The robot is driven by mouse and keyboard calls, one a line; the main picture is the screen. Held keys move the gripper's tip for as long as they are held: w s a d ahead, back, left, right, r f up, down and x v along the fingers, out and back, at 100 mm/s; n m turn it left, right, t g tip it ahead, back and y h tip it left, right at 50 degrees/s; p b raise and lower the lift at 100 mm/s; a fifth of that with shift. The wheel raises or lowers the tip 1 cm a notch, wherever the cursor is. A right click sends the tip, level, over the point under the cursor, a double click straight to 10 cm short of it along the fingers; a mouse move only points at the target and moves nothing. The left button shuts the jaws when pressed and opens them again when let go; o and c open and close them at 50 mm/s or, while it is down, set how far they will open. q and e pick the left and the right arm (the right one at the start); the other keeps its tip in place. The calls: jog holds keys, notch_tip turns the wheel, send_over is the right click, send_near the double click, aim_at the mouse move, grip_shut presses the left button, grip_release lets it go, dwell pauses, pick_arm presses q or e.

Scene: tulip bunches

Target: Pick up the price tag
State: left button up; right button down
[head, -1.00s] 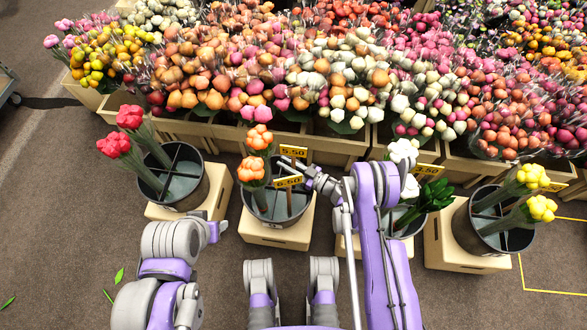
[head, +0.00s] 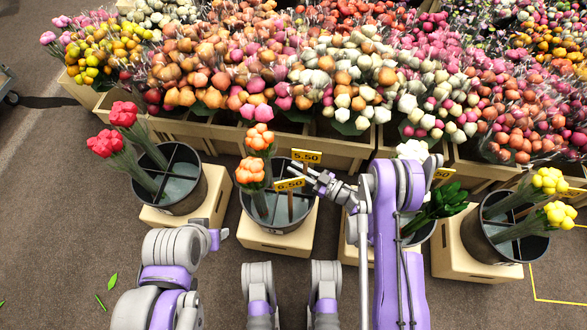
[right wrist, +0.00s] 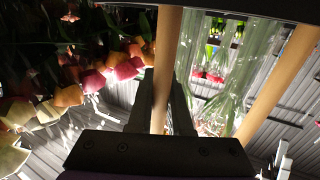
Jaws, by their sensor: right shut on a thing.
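A yellow 5.50 price tag (head: 306,156) stands on a wooden stick over the back of the middle-left dark bucket (head: 247,207). A yellow 6.50 price tag (head: 289,184) stands on its own stick in front of it. My right gripper (head: 308,174) reaches in from the right and is shut on the stick just below the 5.50 tag. In the right wrist view a pale stick (right wrist: 165,60) runs between the fingers of my right gripper (right wrist: 163,97). A second stick (right wrist: 275,85) is off to the right there. My left gripper (head: 218,238) is at lower left; its fingers are unclear.
Orange tulips (head: 256,140) stand in the same bucket, left of the tags. A bucket with red tulips (head: 124,114) is at left, one with yellow tulips (head: 550,180) at right. Wooden crates (head: 345,152) of tulips line the back. The floor in front is mostly clear.

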notch_tip(320, 180, up, 14)
jog(key=p, duration=0.3)
jog(key=shift+s+r, duration=0.15)
jog(key=shift+d, duration=0.1)
notch_tip(320, 180, up, 5)
jog(key=p, duration=0.3)
jog(key=shift+r, duration=0.1)
dwell(0.4)
